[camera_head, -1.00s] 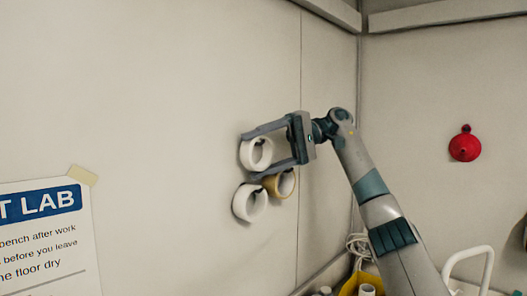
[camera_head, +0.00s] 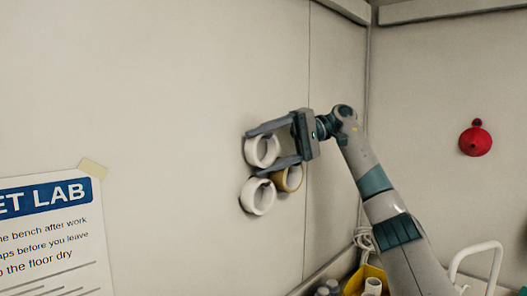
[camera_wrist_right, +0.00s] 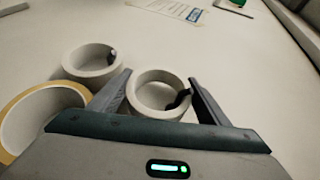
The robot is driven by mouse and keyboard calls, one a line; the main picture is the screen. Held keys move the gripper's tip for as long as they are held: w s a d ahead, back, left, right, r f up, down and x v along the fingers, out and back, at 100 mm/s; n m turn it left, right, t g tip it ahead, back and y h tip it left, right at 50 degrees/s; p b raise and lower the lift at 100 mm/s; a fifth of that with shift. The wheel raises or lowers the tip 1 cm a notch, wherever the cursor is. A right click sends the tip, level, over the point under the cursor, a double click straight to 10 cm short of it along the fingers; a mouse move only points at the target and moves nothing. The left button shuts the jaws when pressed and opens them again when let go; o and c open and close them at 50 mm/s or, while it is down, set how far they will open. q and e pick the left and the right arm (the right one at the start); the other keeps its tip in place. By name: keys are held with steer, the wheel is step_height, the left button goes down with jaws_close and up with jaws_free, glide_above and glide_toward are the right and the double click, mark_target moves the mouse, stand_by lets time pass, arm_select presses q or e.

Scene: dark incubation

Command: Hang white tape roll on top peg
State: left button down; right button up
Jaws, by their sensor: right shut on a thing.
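A white tape roll (camera_head: 250,155) is at the wall, the top one of a cluster of rolls. My right gripper (camera_head: 253,153) is shut on it, with one finger above and one below in the head view. In the right wrist view the roll (camera_wrist_right: 138,99) sits between the fingers (camera_wrist_right: 160,75). A dark peg (camera_wrist_right: 181,98) shows inside its ring. I cannot tell whether the roll rests on the peg. Just below are another white roll (camera_head: 262,211) and a tan roll (camera_head: 295,182). My left gripper is out of view.
A paper notice (camera_head: 50,235) is taped to the wall at lower left. A yellow container (camera_head: 358,281) and pale cables (camera_head: 363,238) are at the bottom. The wall above the rolls is bare.

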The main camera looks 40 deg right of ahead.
steer(key=o, duration=0.9)
steer(key=shift+o, duration=1.2)
steer(key=shift+a, duration=0.2)
steer(key=shift+f, duration=0.1)
steer(key=shift+s, duration=0.1)
